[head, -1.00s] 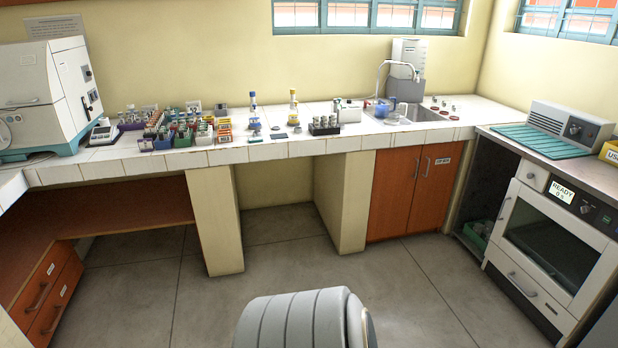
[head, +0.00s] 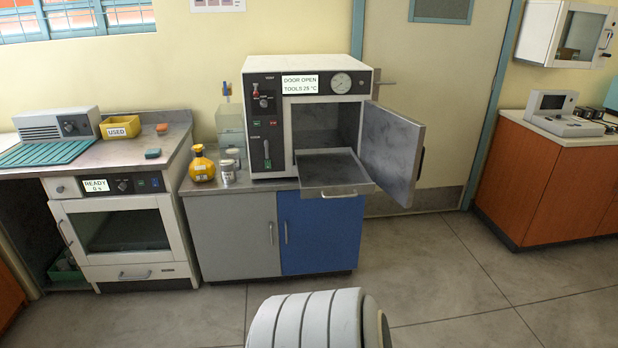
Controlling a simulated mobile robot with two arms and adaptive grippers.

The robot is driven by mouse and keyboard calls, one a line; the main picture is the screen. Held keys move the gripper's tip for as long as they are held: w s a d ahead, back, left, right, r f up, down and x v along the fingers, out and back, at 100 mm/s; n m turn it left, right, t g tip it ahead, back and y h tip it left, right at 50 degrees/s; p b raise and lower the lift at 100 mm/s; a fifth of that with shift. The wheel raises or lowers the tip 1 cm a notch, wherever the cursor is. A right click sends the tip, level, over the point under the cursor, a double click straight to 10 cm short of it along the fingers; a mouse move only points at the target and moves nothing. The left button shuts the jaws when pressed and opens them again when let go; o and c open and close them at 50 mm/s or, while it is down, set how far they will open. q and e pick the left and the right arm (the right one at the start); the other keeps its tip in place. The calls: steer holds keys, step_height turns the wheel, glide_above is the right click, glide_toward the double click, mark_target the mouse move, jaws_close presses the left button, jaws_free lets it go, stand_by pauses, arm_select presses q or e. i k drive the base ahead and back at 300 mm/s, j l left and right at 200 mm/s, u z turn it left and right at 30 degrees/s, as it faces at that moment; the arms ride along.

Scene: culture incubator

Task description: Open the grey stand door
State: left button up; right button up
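The grey stand door (head: 232,236) is the left front panel of the low stand under the steriliser. It looks shut, with an upright bar handle (head: 271,233) near its right edge. A blue door (head: 320,233) beside it on the right also looks shut, with its handle (head: 286,232) near its left edge. Neither of my grippers is in the head view. Only a rounded white part of my own body shows at the bottom.
On the stand, the steriliser (head: 262,77) has its door (head: 393,153) swung open to the right and its tray (head: 330,172) pulled out above the blue door. A yellow bottle (head: 202,165) stands above the grey door. The floor (head: 220,310) in front is clear.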

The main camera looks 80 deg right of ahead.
mark_target(236, 236)
steer(key=z, duration=2.1)
steer(key=i+l+z, duration=0.1)
steer(key=i+l, duration=0.1)
steer(key=i, duration=0.1)
